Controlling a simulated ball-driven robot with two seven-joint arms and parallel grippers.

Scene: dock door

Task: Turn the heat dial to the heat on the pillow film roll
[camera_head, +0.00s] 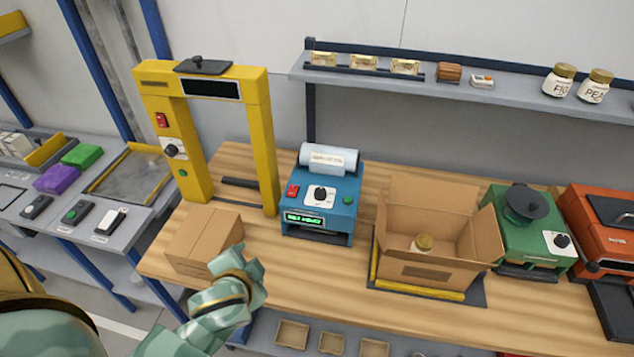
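The blue machine (322,213) stands on the wooden bench near the middle of the view. A pale pillow film roll (330,160) lies across its top, with a small white label (327,157) too small to read. The heat dial (320,194) is a dark knob on a white plate on its front panel. A green-lit display (303,219) sits below it, its text not clearly legible. My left gripper (250,265) is in front of the bench's left part, lower left of the blue machine and apart from the dial. Its finger opening is unclear. My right gripper is out of view.
A closed carton (203,240) is just behind my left gripper. A yellow arch (265,140) stands left of the blue machine. An open carton (432,255) with a jar inside, a green machine (510,235) and a red machine (605,230) stand right. A shelf (510,83) hangs behind.

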